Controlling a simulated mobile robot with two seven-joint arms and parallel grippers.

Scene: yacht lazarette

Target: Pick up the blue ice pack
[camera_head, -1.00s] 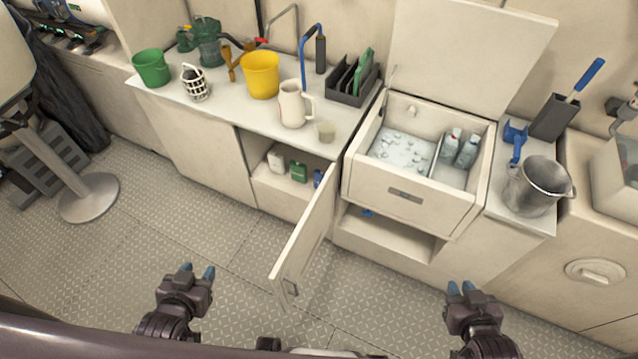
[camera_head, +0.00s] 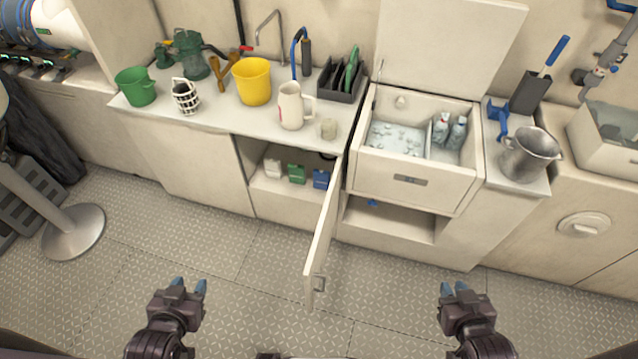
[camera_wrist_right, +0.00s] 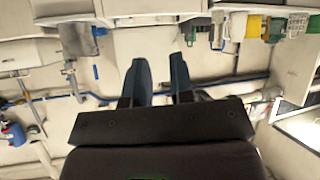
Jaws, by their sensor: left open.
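A small blue block-like item (camera_head: 321,179) stands in the open lower cupboard, at the right end of a row with a green item (camera_head: 297,173) and a white one (camera_head: 272,167). A smaller blue bit (camera_head: 373,203) shows in the open recess under the cool box (camera_head: 405,186). I cannot tell for sure which of these is the ice pack. My left gripper (camera_head: 188,287) is open and empty over the floor, in front of the cupboards. My right gripper (camera_head: 454,290) is open and empty, also over the floor; its parted fingers show in the right wrist view (camera_wrist_right: 161,75).
The cupboard door (camera_head: 322,235) stands open toward me, beside the blue item. The cool box lid is raised; ice and two bottles (camera_head: 449,130) are inside. A yellow bucket (camera_head: 251,82), a pitcher (camera_head: 291,106) and a metal jug (camera_head: 530,154) stand on the counters. The floor (camera_head: 230,250) is clear.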

